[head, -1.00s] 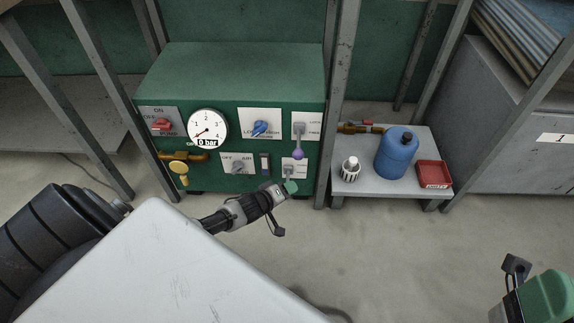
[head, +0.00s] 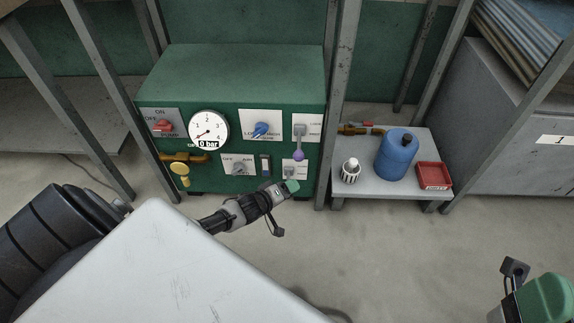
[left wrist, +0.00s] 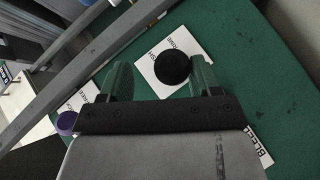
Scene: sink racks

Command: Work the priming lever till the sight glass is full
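The green machine (head: 235,75) carries the priming lever (head: 289,173) on a white plate at the lower right of its front. In the left wrist view the lever's black round knob (left wrist: 173,68) shows in front of a white plate marked PUSH and PRIME. My left gripper (head: 291,186) is just in front of the lever. In the left wrist view its green fingers (left wrist: 160,80) are apart, with the knob seen between them, nearer the right finger; contact cannot be told. The narrow sight glass (head: 265,164) is left of the lever; its level is too small to read. My right gripper (head: 540,298) is at the lower right corner.
A gauge (head: 208,130) reads 0 bar. A purple-ended lever (head: 298,155) sits just above the priming lever. A blue knob (head: 261,129) is above the sight glass. Grey posts (head: 333,110) flank the machine. A low bench (head: 350,190) holds a blue canister (head: 396,155).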

